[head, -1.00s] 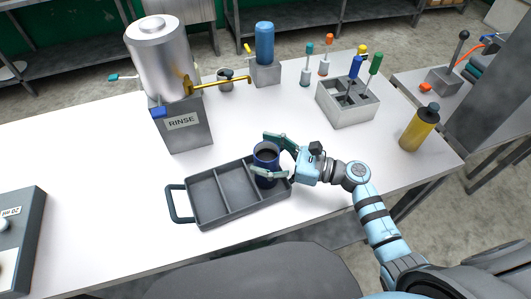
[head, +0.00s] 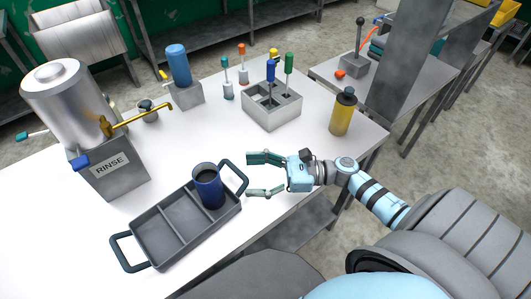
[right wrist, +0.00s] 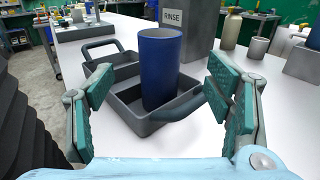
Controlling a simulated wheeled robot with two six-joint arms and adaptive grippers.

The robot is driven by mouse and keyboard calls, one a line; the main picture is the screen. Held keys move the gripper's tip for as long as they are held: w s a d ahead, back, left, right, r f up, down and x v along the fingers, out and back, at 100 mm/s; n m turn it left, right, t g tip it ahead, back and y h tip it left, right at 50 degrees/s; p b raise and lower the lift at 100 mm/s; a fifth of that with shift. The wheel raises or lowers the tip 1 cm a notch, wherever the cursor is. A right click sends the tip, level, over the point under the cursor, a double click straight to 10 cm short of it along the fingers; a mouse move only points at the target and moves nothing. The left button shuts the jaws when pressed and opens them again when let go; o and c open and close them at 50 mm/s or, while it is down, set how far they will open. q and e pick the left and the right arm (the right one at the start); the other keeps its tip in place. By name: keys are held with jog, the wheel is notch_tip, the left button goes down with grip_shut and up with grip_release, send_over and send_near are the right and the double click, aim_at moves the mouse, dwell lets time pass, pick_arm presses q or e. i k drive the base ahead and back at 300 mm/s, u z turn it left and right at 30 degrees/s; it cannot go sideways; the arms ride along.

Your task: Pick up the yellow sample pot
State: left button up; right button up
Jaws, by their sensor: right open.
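A yellow bottle (head: 341,116) with a dark cap stands upright near the table's right edge in the head view. My right gripper (head: 254,175) is open and empty, right of the tray and nearer than the yellow bottle, apart from both. A dark blue cup (head: 208,188) stands in the tray's right compartment; it also shows between the open fingers, farther off, in the right wrist view (right wrist: 160,70). My left gripper is not in view.
The grey tray (head: 146,232) has two raised handles. The grey box (head: 270,119) holds blue- and green-topped pieces. Teal-topped (head: 227,82) and orange-topped (head: 242,70) pieces stand behind it. The RINSE tank (head: 107,175) stands left. White table (head: 285,145) is clear between box and gripper.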

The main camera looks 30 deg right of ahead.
aim_at(341, 116)
jog(key=z, duration=1.75)
